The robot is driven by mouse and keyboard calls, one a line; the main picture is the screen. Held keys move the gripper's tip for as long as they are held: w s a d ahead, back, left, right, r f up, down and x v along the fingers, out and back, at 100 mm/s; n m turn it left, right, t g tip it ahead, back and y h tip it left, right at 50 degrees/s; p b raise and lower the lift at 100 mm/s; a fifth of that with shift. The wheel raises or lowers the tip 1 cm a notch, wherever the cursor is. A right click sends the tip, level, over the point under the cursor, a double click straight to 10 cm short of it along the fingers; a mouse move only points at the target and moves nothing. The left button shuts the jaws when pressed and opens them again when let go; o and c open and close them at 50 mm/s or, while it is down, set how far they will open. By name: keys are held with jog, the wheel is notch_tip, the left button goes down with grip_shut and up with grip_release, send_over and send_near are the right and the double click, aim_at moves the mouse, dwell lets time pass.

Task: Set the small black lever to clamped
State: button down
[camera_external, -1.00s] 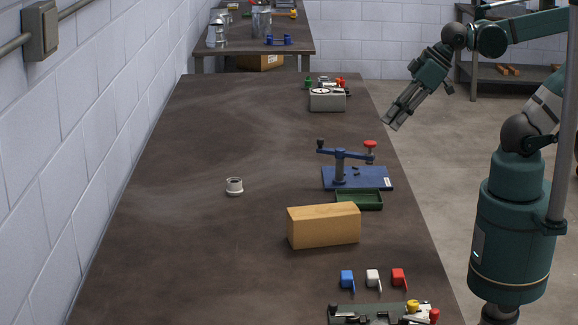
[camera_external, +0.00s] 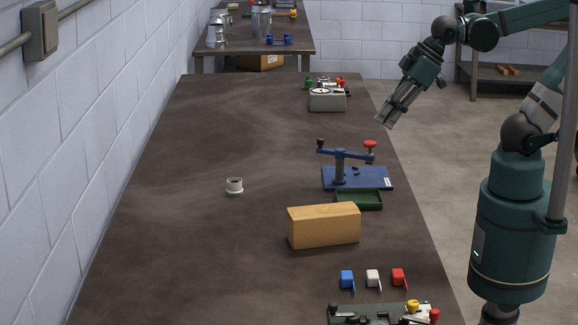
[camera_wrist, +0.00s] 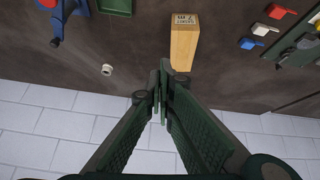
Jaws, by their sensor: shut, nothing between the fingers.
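My gripper (camera_external: 386,120) is shut and empty, raised in the air past the right edge of the bench, pointing down and left. In the wrist view its fingers (camera_wrist: 160,95) meet at the tips. Small black lever-like parts (camera_external: 345,318) show on a grey-green fixture plate (camera_external: 375,309) at the bottom edge of the external view. That fixture also shows, partly cut off, at the right of the wrist view (camera_wrist: 300,51). A black knob (camera_external: 320,143) tops the blue press-like fixture (camera_external: 340,165). Which black part is the named lever, and its setting, I cannot tell.
A wooden block (camera_external: 324,226) stands between the blue fixture and the plate. A green tray (camera_external: 362,206) lies behind it. Blue, white and red tabs (camera_external: 372,278) lie by the plate. A white ring (camera_external: 234,186) sits alone. The bench's left half is mostly clear.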

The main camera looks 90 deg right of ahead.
jog(key=w+a+n+g+p, duration=0.1)
jog(key=w+a+n, duration=0.4)
jog(key=a, duration=0.4)
jog(key=w+a+n+g+p, duration=0.1)
jog(key=w+a+n, duration=0.35)
jog(key=a, duration=0.55)
jog(key=w+a+n+g, duration=0.1)
jog(key=w+a+n, duration=0.4)
jog(key=a, duration=0.4)
jog(key=s+a+f+n, duration=0.1)
jog(key=a+f+n, duration=0.2)
jog(key=a, duration=0.7)
jog(key=s+a+f+n+g+h+p, duration=0.1)
jog(key=s+a+f+n, duration=0.1)
jog(key=a+f+n, duration=0.2)
jog(key=s+a+f+n+h+p, duration=0.1)
jog(key=a+f+n, duration=0.2)
jog(key=a+f, duration=0.5)
jog(key=a, duration=0.9)
jog(key=shift+s+a+f+n+g, duration=0.2)
jog(key=shift+a+f+n+g, duration=0.05)
jog(key=shift+n+g, duration=0.1)
jog(key=shift+f, duration=0.1)
jog(key=x, duration=1)
jog(key=shift+w, duration=0.1)
jog(key=shift+w+d, duration=0.75)
jog(key=shift+d, duration=0.05)
jog(key=shift+w+d, duration=0.65)
